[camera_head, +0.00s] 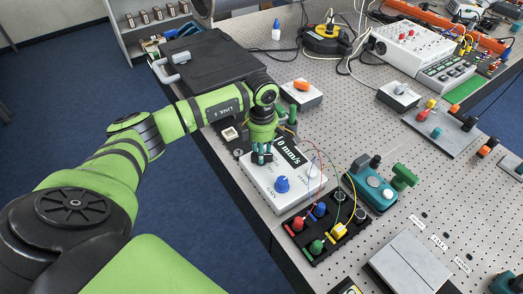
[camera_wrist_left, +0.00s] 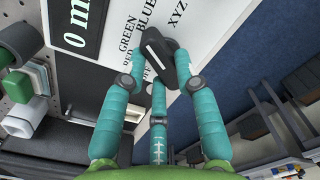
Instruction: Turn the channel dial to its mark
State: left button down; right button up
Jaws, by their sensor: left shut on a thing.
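The white meter box (camera_head: 258,180) stands on the perforated table, with a black display (camera_head: 290,152) reading "0 mm/s" and a blue knob (camera_head: 282,184). In the left wrist view the channel dial (camera_wrist_left: 158,60) is a black pointer knob with a white line. Printed words GREEN, BLUE and XYZ lie around it, and RED is partly covered. My left gripper (camera_head: 262,157) reaches down onto the box's far-left part. Its teal fingers (camera_wrist_left: 160,80) are shut around the dial, which they hide in the head view. My right gripper is out of view.
A black block with coloured plugs and wires (camera_head: 326,226) stands at the box's near right. A teal device (camera_head: 372,188) is beside it. A grey switch box with an orange knob (camera_head: 301,94) stands behind. The table's left edge is close to the box.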

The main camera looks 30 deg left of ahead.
pick_arm(q)
jog(key=shift+f+n+b, duration=0.15)
jog(key=shift+n+b, duration=0.6)
jog(key=shift+n, duration=0.25)
jog(key=n+b, duration=0.1)
jog(key=n, duration=0.1)
jog(key=shift+n, duration=0.4)
jog(key=n+b, duration=0.1)
jog(key=n, duration=0.2)
jog(key=n+b, duration=0.2)
jog(key=n, duration=0.1)
jog(key=shift+s+a, duration=0.15)
jog(key=shift+s, duration=0.05)
jog(key=n+b, duration=0.2)
jog(key=n, duration=0.4)
jog(key=shift+s+n, duration=0.15)
jog(key=shift+n, duration=0.15)
jog(key=n+b, duration=0.1)
jog(key=n, duration=0.4)
jog(key=shift+s+n, duration=0.1)
jog(key=shift+n, duration=0.3)
jog(key=c, duration=0.9)
grip_release()
jog(key=shift+r, duration=0.2)
